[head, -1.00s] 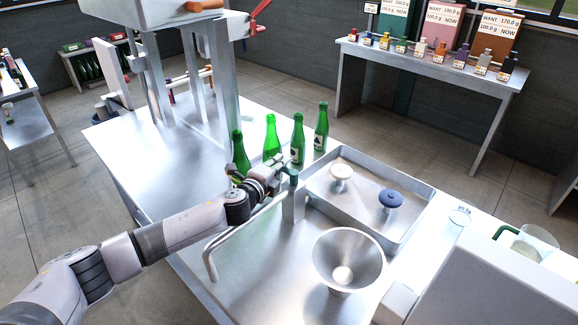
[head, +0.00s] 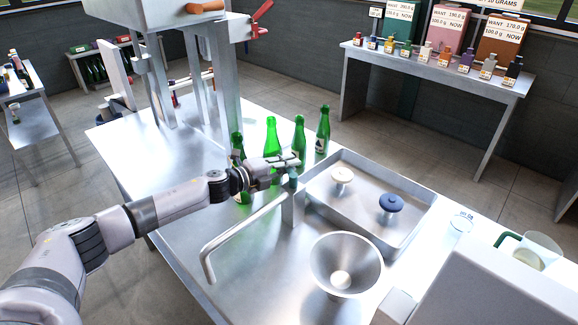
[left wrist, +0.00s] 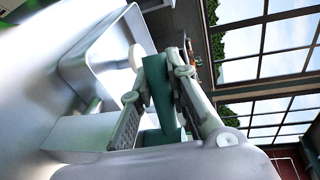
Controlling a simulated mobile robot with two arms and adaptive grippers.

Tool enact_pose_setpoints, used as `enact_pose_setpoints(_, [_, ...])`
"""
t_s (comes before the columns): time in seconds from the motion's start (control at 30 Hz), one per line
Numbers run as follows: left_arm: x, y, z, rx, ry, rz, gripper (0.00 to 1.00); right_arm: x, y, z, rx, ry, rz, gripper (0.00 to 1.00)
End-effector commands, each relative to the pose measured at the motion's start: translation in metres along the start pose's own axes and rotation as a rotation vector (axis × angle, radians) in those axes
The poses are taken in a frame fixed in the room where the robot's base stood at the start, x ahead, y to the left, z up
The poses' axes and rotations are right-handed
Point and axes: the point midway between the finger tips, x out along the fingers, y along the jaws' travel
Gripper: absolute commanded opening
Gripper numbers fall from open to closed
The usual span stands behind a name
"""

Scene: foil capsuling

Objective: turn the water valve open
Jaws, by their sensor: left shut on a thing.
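The water tap has a square metal post (head: 292,208) with a long bent spout (head: 240,231) reaching to the front left, beside a shallow sink. Its teal valve handle (head: 292,179) sits on top of the post, mostly hidden by my gripper in the head view. My left gripper (head: 291,162) is at the handle, coming in from the left. In the left wrist view, the two fingers (left wrist: 163,100) are shut on the teal handle (left wrist: 158,85), one on each side. I cannot tell how far the valve is turned. My right gripper is not in view.
Several green bottles (head: 299,140) stand close behind the gripper. The sink tray (head: 405,235) holds a cream knob-shaped item (head: 342,177) and a blue one (head: 390,204). A metal bowl (head: 346,262) stands in front, and a glass jug (head: 535,249) at right. The counter's left part is clear.

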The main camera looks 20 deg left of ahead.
Motion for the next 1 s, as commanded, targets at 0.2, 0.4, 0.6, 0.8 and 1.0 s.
enact_pose_setpoints(0.2, [0.000,0.002,-0.001,-0.001,0.002,0.003,0.00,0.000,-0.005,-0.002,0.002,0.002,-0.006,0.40])
enact_pose_setpoints(0.4, [0.000,0.001,-0.001,-0.001,0.001,0.002,0.25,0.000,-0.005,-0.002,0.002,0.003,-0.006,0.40])
enact_pose_setpoints(0.6, [0.000,0.001,-0.001,0.000,0.000,0.001,0.36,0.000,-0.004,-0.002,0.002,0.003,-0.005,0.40])
enact_pose_setpoints(0.8, [0.000,0.000,0.000,0.000,0.000,0.000,0.36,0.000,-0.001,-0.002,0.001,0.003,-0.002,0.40])
enact_pose_setpoints(1.0, [-0.010,0.001,0.001,0.000,-0.001,0.002,0.36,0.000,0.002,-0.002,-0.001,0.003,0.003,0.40])
